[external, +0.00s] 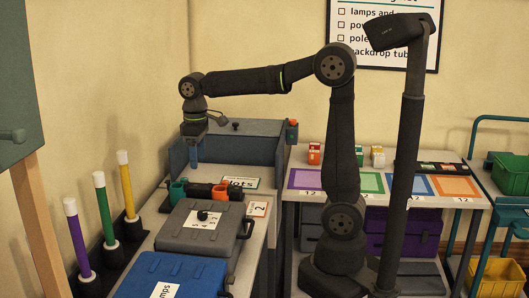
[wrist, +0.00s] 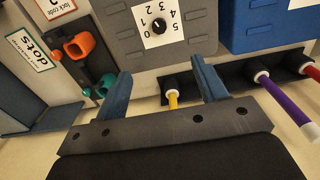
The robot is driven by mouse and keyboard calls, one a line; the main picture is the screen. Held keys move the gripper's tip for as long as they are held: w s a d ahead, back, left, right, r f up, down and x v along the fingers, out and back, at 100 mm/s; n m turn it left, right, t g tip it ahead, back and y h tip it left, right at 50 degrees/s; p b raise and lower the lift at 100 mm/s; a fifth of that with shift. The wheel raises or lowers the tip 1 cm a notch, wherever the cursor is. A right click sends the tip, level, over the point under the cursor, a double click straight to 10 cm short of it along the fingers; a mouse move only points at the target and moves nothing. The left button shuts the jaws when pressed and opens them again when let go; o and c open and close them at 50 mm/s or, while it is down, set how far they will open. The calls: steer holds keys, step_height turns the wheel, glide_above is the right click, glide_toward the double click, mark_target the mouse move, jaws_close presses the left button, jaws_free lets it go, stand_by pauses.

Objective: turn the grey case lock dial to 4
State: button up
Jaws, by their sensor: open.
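The grey case (external: 195,236) lies flat on the bench, left of centre. Its black lock dial (external: 202,215) sits on a white number plate on the lid. In the wrist view the dial (wrist: 158,25) is at the top centre, with numbers around it; I cannot tell surely which number it points at. The case (wrist: 122,22) is cut off by the top edge there. My gripper (external: 195,157) hangs above the back of the bench, behind the case. In the wrist view its blue fingers (wrist: 161,80) are wide apart and empty, clear of the dial.
A blue case (external: 170,272) lies in front. Orange and teal clamps (external: 221,191) stand behind the grey case. Colored poles, such as the yellow one (external: 127,188), stand along the left. A grey-blue open bin (external: 262,150) is at the back. A lock code card (external: 258,209) shows 2.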

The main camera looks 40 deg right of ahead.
mark_target(202, 212)
steer(key=shift+c, duration=1)
step_height(202, 212, down, 19)
steer(key=n, duration=0.9)
steer(key=shift+d, duration=0.1)
steer(key=shift+r, duration=0.1)
steer(key=c, duration=1)
